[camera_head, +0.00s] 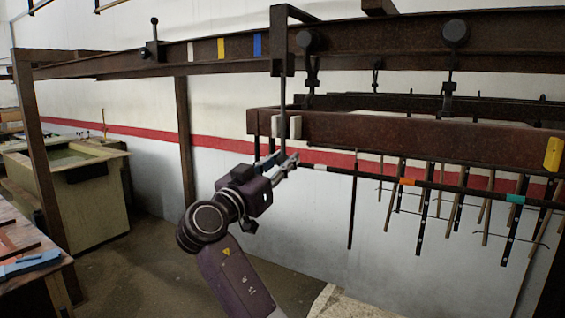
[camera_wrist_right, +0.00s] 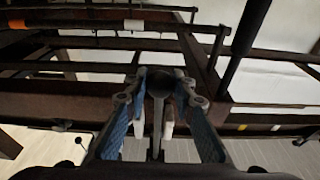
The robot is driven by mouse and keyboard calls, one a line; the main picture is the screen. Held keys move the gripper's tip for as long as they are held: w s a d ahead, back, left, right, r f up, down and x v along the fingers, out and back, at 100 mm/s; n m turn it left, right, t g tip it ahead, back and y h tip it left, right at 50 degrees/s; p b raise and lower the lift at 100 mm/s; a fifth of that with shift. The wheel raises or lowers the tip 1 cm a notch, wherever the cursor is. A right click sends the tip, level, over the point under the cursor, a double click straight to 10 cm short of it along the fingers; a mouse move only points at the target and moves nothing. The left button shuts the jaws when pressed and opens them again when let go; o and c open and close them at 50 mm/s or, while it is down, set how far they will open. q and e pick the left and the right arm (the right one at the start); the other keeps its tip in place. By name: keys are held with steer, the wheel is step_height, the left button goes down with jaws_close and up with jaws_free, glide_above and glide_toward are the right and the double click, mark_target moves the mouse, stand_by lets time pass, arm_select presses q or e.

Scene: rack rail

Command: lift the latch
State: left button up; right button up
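A dark vertical bar (camera_head: 283,105) hangs from the upper rail and passes down between two white blocks on the rusty beam; it looks like the latch, though I cannot be sure. My right gripper (camera_head: 291,160) is just below the white blocks, pointing up and right. In the right wrist view, my right gripper (camera_wrist_right: 160,82) has its blue-padded fingers apart. A dark round knob (camera_wrist_right: 158,85) with a thin stem shows between the fingertips; I cannot tell whether they touch it. My left gripper is out of view.
The rusty lower beam (camera_head: 390,135) hangs from the upper rail (camera_head: 370,45). A long dark rod (camera_head: 385,180) with coloured bands and several hanging bars lie to the right. A lever (camera_head: 154,45) stands on the rail at left. A tank (camera_head: 85,200) stands on the left.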

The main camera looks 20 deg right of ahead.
steer(key=shift+c, duration=1.1)
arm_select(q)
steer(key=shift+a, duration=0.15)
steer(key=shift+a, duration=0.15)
